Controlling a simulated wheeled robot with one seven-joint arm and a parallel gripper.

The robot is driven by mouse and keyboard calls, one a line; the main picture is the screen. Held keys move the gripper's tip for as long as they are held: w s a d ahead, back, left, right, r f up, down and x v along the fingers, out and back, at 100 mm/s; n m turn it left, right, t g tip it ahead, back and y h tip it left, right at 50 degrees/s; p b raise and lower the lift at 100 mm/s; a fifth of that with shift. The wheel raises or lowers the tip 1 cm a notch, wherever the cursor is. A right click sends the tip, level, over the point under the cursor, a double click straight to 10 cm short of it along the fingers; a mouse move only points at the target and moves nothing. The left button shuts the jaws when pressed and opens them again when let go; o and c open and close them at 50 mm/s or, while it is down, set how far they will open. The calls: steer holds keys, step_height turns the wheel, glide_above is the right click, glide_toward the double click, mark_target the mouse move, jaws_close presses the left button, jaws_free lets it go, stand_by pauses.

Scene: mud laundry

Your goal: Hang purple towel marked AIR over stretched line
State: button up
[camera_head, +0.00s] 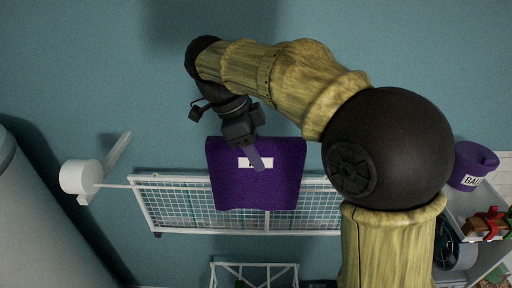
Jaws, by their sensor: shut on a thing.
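The purple towel (230,184) is spread out at the middle of the head view. It has a white label whose print is partly covered by a gripper finger and cannot be read. My gripper (256,154) comes from above and is shut on the towel near its upper middle. A thin white line (116,186) runs right from a white reel (80,177) on the left. Beyond the rack's left end I cannot follow the line clearly. The towel covers the middle of that stretch, and I cannot tell whether it touches the line.
A white wire rack (180,207) stands behind and below the towel. A white frame (254,267) is at the bottom. A purple bucket (471,166) with a partly hidden label sits at the right, near a shelf with small items. A large pale rounded body (40,225) fills the lower left.

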mark_target(244, 171)
steer(key=shift+f+b, duration=4.8)
steer(key=shift+f, duration=1.45)
steer(key=o, duration=1.6)
steer(key=shift+o, duration=0.2)
steer(key=shift+p+v, duration=3.25)
steer(key=shift+v, duration=0.3)
